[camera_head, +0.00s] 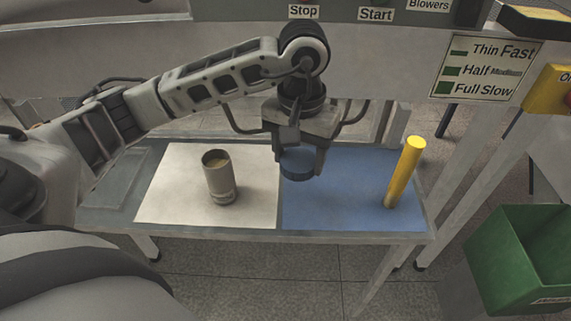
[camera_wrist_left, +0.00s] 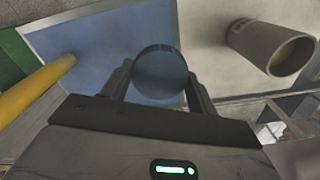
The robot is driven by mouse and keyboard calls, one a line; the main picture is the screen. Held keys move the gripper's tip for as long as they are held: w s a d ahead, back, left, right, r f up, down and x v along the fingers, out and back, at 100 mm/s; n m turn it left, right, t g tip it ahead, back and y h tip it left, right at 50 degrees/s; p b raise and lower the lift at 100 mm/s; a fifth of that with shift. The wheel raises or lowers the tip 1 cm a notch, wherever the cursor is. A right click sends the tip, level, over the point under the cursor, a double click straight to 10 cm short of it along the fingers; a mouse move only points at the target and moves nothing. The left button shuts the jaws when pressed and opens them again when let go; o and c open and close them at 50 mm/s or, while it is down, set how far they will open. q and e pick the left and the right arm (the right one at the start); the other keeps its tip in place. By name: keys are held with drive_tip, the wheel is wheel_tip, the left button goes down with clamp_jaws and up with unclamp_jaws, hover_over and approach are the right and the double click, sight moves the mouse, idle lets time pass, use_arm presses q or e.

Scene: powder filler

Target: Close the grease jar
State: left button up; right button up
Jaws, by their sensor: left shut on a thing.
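The grease jar (camera_head: 220,180) is a brown-grey cylinder standing upright and open-topped on the white half of the table. Tan contents show inside its mouth. It also shows in the left wrist view (camera_wrist_left: 268,48), at the upper right. My left gripper (camera_head: 304,162) is shut on a dark blue round lid (camera_head: 297,165) and holds it over the blue half of the table, to the right of the jar. In the left wrist view the lid (camera_wrist_left: 160,72) sits between the two fingers. My right gripper is not in view.
A yellow cylinder (camera_head: 405,172) stands upright on the blue mat (camera_head: 345,205) at the right. The white mat (camera_head: 165,195) is clear around the jar. A green bin (camera_head: 510,265) is at the lower right. A machine panel with Stop and Start labels (camera_head: 375,14) runs behind.

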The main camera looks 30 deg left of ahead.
sight(308, 171)
use_arm(q)
drive_tip(key=s+d+r, duration=0.3)
drive_tip(key=d+r, duration=0.1)
drive_tip(key=d, duration=0.4)
drive_tip(key=shift+s+d+b, duration=0.25)
drive_tip(key=shift+b, duration=0.15)
drive_tip(key=shift+r, duration=0.1)
drive_tip(key=shift+m, duration=0.9)
drive_tip(key=a+f, duration=0.2)
drive_tip(key=w+a+f, duration=0.1)
drive_tip(key=a+f, duration=0.1)
drive_tip(key=w+a+f, duration=0.1)
drive_tip(key=shift+a+f, duration=0.4)
